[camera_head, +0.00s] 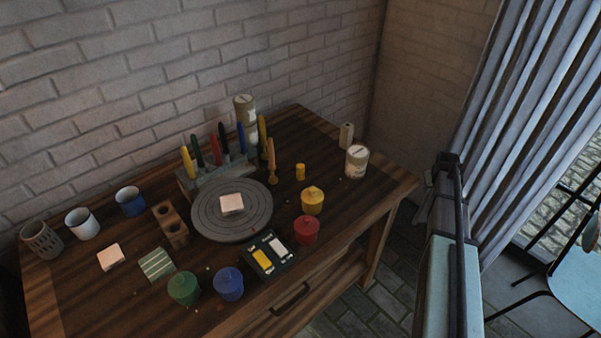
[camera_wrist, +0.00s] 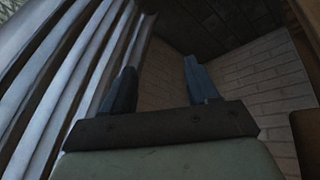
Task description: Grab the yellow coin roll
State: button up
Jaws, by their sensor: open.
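A small yellow cylinder, which looks like the yellow coin roll (camera_head: 300,172), stands upright on the wooden table, right of the round grey turntable (camera_head: 265,206) and behind a yellow lidded pot (camera_head: 312,201). My gripper (camera_wrist: 158,82) is open in the wrist view, its two dark fingers apart with nothing between them. It faces the brick wall and the curtain, and the coin roll is not in that view. In the head view my arm rises at the right, off the table and well apart from the coin roll.
A wooden tool (camera_head: 271,163) stands just left of the coin roll. A red pot (camera_head: 305,231) is in front, and a light can (camera_head: 356,162) is to the right. Coloured upright tools stand in a grey block (camera_head: 188,186) behind the turntable. Bare tabletop lies around the coin roll's right side.

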jog(key=w+a+r+n+y, duration=0.1)
jog(key=w+a+r+n, duration=0.45)
jog(key=a+r, duration=0.75)
jog(key=w+a+r+n, duration=0.1)
jog(key=a+r, duration=0.2)
jog(key=a, duration=0.3)
jog(key=a+r+n+y, duration=0.1)
jog(key=a+r, duration=0.2)
jog(key=a, duration=0.3)
jog(key=w+a+r+n, duration=0.1)
jog(key=a+r, duration=0.2)
jog(key=a, duration=0.3)
notch_tip(320, 180, up, 2)
jog(key=n+g, duration=0.5)
jog(key=n, duration=0.4)
send_over(300, 165)
jog(key=shift+s+d+f, duration=0.1)
jog(key=shift+f, duration=6.4)
jog(key=shift+c, duration=0.4)
grip_shut()
